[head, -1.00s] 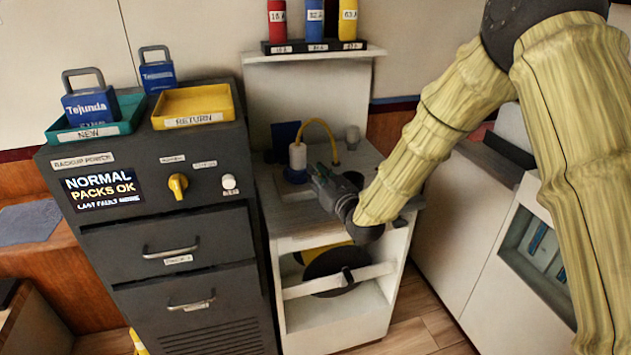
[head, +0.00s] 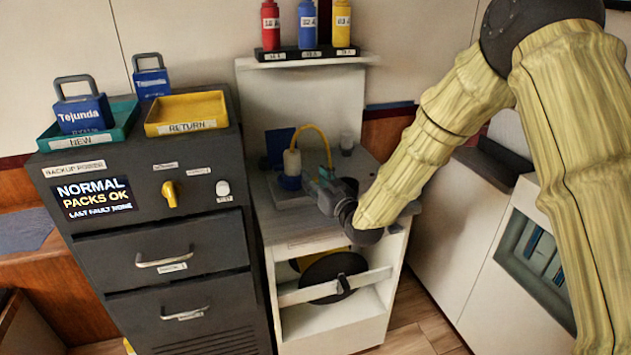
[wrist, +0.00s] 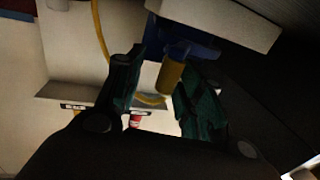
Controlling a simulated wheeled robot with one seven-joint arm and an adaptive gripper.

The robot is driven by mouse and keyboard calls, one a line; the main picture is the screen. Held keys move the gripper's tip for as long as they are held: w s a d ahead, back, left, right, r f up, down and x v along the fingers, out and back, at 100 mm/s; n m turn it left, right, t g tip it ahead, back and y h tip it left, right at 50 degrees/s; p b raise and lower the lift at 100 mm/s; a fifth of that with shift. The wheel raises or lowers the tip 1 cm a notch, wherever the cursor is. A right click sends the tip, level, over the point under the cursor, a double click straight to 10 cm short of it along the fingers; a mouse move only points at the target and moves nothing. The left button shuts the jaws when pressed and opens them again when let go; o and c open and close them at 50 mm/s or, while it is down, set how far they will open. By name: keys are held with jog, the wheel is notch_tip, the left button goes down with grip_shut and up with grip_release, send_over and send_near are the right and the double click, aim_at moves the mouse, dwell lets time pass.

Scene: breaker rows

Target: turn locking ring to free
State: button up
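A yellow cable (head: 318,132) arches from the plug's top to the right. I take the blue ring to be the locking ring; its markings are too small to read. My gripper (head: 309,187) is just right of the ring, low over the cabinet top. In the wrist view my gripper (wrist: 157,78) is open, and the plug (wrist: 172,76) shows between its fingers. The blue ring (wrist: 193,45) lies beyond the fingertips. No contact is clear.
The grey backup power cabinet (head: 165,210) stands close on the left, with a green tray (head: 123,128) and a yellow tray (head: 186,112). A shelf (head: 310,60) with red, blue and yellow bottles is behind.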

jog(key=shift+s+a, duration=0.1)
jog(key=v, duration=1.2)
jog(key=s+d+f+m+g+h+p, duration=0.15)
jog(key=s+d+f, duration=0.3)
jog(key=f, duration=0.45)
jog(key=s+d+f+m+g+h, duration=0.1)
jog(key=s+d+f+g+h, duration=0.2)
jog(key=s+f, duration=0.45)
jog(key=s+d+f+m+g+h+p, duration=0.1)
jog(key=s+d+f+m+g+h, duration=0.2)
jog(key=f, duration=0.7)
jog(key=s+d+f+g+p, duration=0.1)
jog(key=s+d+f, duration=0.3)
jog(key=s, duration=0.6)
jog(key=s+d+f+m+g+h, duration=0.1)
jog(key=s+d+f+g, duration=0.2)
jog(key=s, duration=0.6)
jog(key=s+d+f+g+h+p, duration=0.1)
jog(key=s+d+f+g, duration=0.2)
jog(key=s, duration=0.7)
jog(key=d+f, duration=0.1)
jog(key=d, duration=0.1)
jog(key=shift+s+d+f+p, duration=0.3)
jog(key=shift+s+d+p, duration=0.05)
jog(key=shift+s+d, duration=0.05)
